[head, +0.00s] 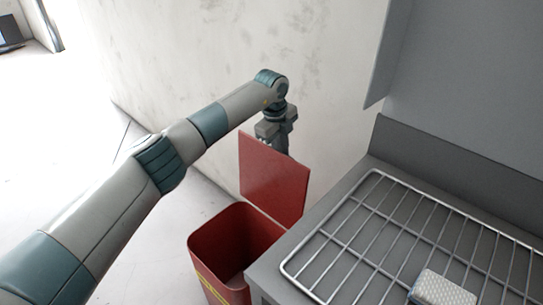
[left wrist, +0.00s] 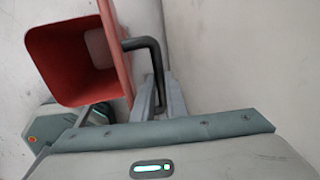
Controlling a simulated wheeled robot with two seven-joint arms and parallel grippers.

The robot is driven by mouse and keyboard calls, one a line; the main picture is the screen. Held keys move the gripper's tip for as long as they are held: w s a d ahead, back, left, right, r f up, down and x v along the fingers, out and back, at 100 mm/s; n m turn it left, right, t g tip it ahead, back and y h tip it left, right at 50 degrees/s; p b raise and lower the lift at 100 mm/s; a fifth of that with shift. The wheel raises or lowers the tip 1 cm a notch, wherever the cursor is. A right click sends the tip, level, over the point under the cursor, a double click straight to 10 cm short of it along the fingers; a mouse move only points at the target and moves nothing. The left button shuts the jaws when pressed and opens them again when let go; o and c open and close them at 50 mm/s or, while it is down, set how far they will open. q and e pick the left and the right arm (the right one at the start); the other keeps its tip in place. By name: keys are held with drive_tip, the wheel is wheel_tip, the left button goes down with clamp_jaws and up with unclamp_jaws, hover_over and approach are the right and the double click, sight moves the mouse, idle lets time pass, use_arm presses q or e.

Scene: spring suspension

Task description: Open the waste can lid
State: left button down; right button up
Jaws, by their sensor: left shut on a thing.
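The red waste can (head: 237,245) stands on the floor left of the grey counter, its mouth open and its inside empty where I can see. Its red lid (head: 274,178) is raised and stands steeply above the can's far side. My left gripper (head: 275,142) is at the lid's top edge, its fingertips partly hidden behind it. In the left wrist view, the can (left wrist: 70,60) is at upper left. There my left gripper (left wrist: 160,92) is shut on a dark bent handle (left wrist: 152,52) beside the red panel. My right gripper is not in view.
A grey counter (head: 385,150) with a wire rack (head: 390,235) fills the right side. A white sponge-like block (head: 442,290) lies on the rack. A pale wall (head: 200,60) stands close behind my gripper and the can.

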use_arm(q)
drive_tip(key=shift+w+d+f, duration=0.35)
drive_tip(key=shift+d+f, duration=0.1)
drive_tip(key=shift+f, duration=0.15)
drive_tip(key=shift+w+d, duration=0.1)
drive_tip(key=shift+w, duration=0.05)
drive_tip(key=shift+r, duration=0.1)
drive_tip(key=c, duration=1.8)
unclamp_jaws()
drive_tip(key=shift+o, duration=0.2)
drive_tip(key=shift+w, duration=0.25)
drive_tip(key=shift+r, duration=0.3)
wheel_tip(320, 180, up, 17)
drive_tip(key=s+a, duration=0.2)
drive_tip(key=shift+s+f+b, duration=0.2)
drive_tip(key=shift+s+b, duration=0.15)
drive_tip(key=shift+s, duration=0.05)
